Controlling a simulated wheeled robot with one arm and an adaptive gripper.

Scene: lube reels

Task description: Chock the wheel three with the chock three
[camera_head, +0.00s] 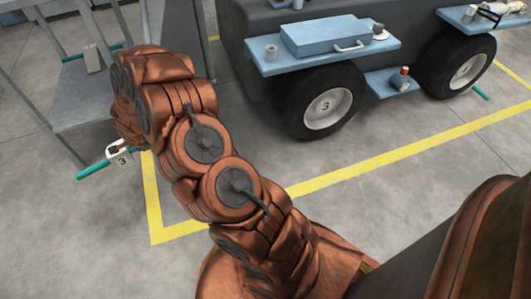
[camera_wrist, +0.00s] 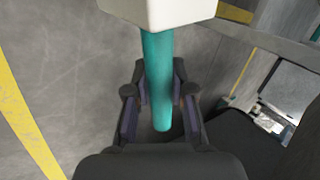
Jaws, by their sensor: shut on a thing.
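Chock three is a pale block marked 3 (camera_head: 122,160) with a teal bar (camera_head: 92,172), held low above the floor at the left in the head view. In the wrist view, my gripper (camera_wrist: 160,95) is shut around the teal bar (camera_wrist: 158,60), with the pale block (camera_wrist: 155,12) beyond the fingers. In the head view my gripper is mostly hidden behind my arm. Wheel three (camera_head: 325,108) is a black tyre with a pale hub marked 3, under the dark cart. It stands on the floor, well to the right of my gripper.
A grey metal rack (camera_head: 95,110) stands close at the left, with another teal-barred chock (camera_head: 92,58) on it. A second wheel (camera_head: 468,70) is at the right, with a teal bar (camera_head: 480,92) by it. Yellow lines (camera_head: 400,153) mark the floor; the floor before wheel three is clear.

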